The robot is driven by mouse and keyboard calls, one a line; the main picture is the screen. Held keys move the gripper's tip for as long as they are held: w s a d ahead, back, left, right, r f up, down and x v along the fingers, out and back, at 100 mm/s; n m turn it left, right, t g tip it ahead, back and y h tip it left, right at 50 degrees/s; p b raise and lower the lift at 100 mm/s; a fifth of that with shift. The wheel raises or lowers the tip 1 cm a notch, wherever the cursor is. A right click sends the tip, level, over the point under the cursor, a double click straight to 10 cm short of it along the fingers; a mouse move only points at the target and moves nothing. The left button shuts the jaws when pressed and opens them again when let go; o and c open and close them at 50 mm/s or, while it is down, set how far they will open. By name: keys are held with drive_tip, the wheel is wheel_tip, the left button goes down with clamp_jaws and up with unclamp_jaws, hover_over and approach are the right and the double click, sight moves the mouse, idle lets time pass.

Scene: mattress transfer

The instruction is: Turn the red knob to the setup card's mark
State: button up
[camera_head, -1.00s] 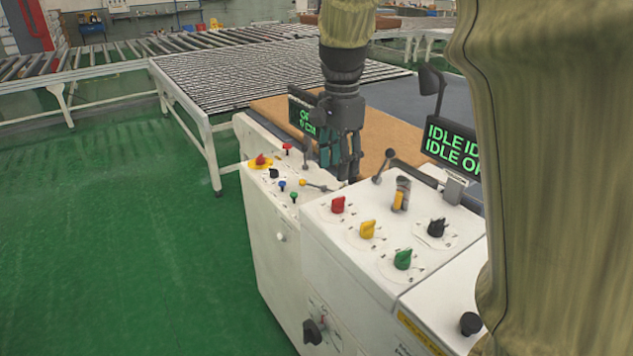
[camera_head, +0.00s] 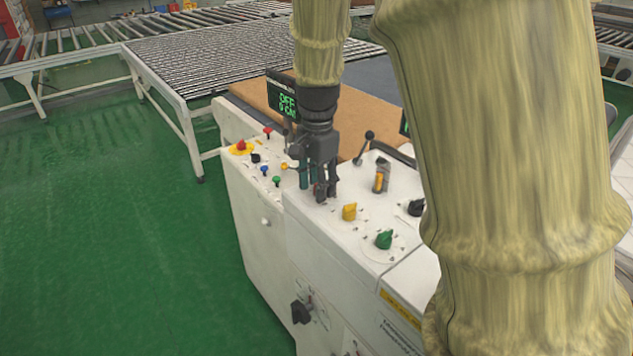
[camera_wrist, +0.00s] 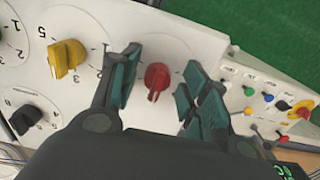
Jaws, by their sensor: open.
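The red knob (camera_wrist: 157,80) shows in the wrist view on the white panel, between the open fingers of my gripper (camera_wrist: 158,88). The fingers stand on either side of it with gaps, and I see no contact. The numbers around the red knob are mostly covered by the fingers. I cannot make out a setup card in either view.
A yellow knob (camera_head: 349,211), a green knob (camera_head: 384,239) and a black knob (camera_head: 416,207) share the panel (camera_head: 345,245). A lever (camera_head: 364,148) stands behind. A lower panel at left holds small coloured buttons and a red emergency button (camera_head: 241,146). Green floor (camera_head: 110,240) is clear.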

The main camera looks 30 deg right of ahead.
drive_tip(key=shift+s+f, duration=0.1)
drive_tip(key=c, duration=0.9)
drive_tip(key=shift+c, duration=0.2)
drive_tip(key=n+p, duration=0.3)
drive_tip(key=n, duration=0.1)
drive_tip(key=shift+r, duration=0.2)
drive_tip(key=n+p, duration=0.1)
drive_tip(key=n, duration=0.2)
drive_tip(key=n+p, duration=0.2)
drive_tip(key=n, duration=0.1)
drive_tip(key=shift+s+d+f, duration=0.1)
drive_tip(key=shift+s+d, duration=0.05)
drive_tip(key=shift+n, duration=0.4)
